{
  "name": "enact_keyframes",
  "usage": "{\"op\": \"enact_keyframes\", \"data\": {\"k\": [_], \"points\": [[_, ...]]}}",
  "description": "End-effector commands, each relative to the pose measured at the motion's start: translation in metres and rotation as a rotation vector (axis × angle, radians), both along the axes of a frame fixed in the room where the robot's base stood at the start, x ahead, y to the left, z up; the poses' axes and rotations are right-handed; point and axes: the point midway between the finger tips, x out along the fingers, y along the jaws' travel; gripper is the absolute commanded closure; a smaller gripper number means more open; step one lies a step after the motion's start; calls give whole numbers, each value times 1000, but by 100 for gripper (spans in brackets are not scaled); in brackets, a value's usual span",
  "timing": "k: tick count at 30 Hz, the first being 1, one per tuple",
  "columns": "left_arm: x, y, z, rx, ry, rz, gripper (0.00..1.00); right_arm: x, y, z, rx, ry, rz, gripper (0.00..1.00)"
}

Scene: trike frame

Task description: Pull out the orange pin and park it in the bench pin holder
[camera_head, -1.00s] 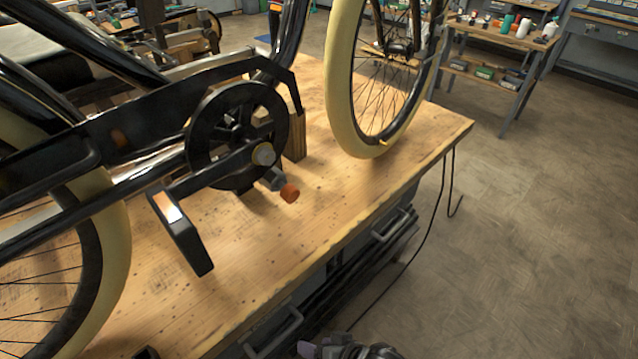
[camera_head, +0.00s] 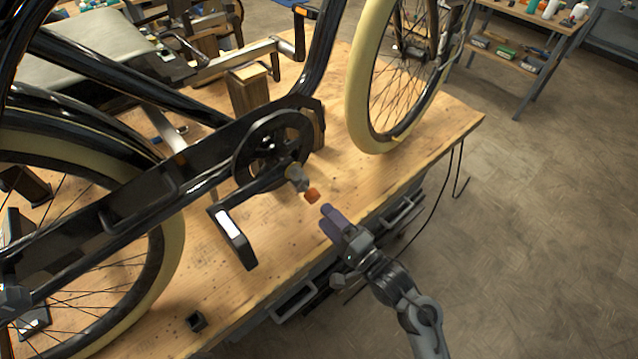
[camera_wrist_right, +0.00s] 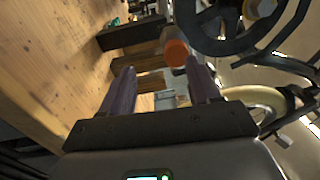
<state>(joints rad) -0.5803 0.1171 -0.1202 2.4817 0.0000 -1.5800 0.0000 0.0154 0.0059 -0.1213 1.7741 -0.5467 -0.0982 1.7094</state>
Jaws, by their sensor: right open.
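The orange pin (camera_head: 312,195) sticks out from the crank area of the black trike frame (camera_head: 140,175), its orange end facing the bench front. In the right wrist view the orange end (camera_wrist_right: 176,52) shows beyond the fingertips, nearer the right finger. My right gripper (camera_head: 328,217) is open and empty, just short of the pin and apart from it, above the bench front edge. My left gripper is not in view.
The wooden bench (camera_head: 300,238) carries the trike, with a crank arm and pedal (camera_head: 236,238) left of the pin. The front wheel (camera_head: 362,90) stands to the right. Bare bench top lies between pedal and holder.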

Motion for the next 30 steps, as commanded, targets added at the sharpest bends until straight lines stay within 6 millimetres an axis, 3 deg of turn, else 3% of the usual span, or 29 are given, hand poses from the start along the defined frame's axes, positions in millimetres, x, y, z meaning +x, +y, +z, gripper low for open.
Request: {"op": "enact_keyframes", "data": {"k": [1,6,19,30], "points": [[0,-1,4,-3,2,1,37,3,0,10,1,-9,0,38],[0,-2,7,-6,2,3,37,7,1,21,0,-26,-1,38],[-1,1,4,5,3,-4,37,8,1,21,0,-28,-1,38],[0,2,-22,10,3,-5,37,30,19,21,1,-31,0,38]]}}
